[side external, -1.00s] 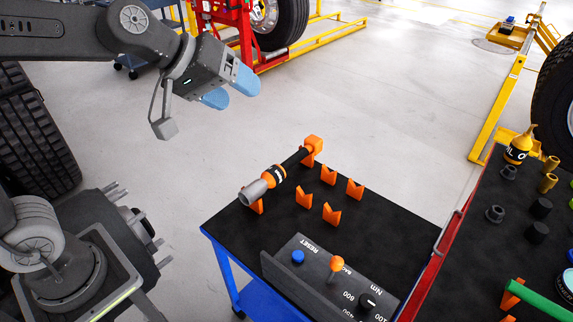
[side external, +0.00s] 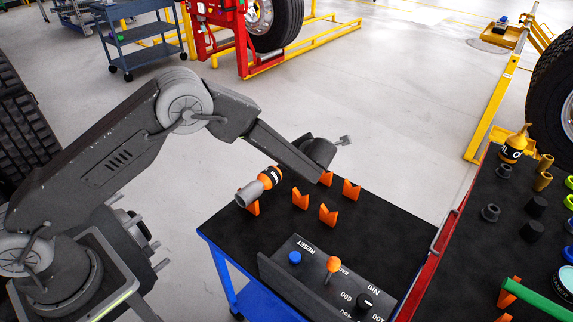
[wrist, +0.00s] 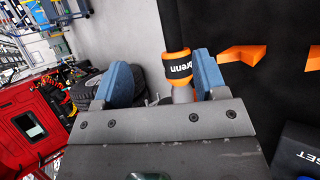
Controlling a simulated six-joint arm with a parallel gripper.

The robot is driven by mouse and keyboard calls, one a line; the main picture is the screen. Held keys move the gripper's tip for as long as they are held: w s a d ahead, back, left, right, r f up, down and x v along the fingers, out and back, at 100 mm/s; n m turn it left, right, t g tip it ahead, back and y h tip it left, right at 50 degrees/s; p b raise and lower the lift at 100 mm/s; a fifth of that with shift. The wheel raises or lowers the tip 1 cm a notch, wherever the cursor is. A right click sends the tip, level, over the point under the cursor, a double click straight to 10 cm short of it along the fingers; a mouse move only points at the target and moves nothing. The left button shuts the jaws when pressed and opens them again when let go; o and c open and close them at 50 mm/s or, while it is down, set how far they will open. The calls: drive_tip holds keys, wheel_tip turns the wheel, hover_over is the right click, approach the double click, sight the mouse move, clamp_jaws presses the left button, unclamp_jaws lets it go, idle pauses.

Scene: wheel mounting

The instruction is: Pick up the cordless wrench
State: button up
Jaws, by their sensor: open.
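The cordless wrench (side external: 247,194) lies tilted along orange holders at the cart's back left edge. Its grey head and orange-and-black band show in the side view; my arm covers its other end. In the wrist view the wrench's band (wrist: 178,66) appears between my gripper's blue fingers (wrist: 163,80), close beside the right finger and well apart from the left one. The gripper is open and holds nothing. I cannot tell whether the fingers reach down around the wrench.
The black-topped cart (side external: 232,229) carries several empty orange V-holders (side external: 328,215) and a control panel (side external: 310,270) with a blue button and orange lever. A second table (side external: 470,240) with sockets and a bottle stands at right. Open floor lies behind the cart.

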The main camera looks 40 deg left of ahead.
sight(281, 169)
drive_tip(key=shift+n+g, duration=0.4)
drive_tip(key=shift+s+f+x, duration=0.2)
drive_tip(key=shift+s+x, duration=0.05)
drive_tip(key=shift+x, duration=2.25)
drive_tip(key=shift+s+f+x, duration=0.2)
drive_tip(key=shift+s+x, duration=0.1)
drive_tip(key=shift+x, duration=2.25)
drive_tip(key=shift+s+f+x, duration=0.2)
drive_tip(key=shift+s+x, duration=0.05)
drive_tip(key=shift+x, duration=2.25)
drive_tip(key=shift+d, duration=0.15)
clamp_jaws()
drive_tip(key=shift+w+r, duration=0.1)
drive_tip(key=shift+r, duration=0.1)
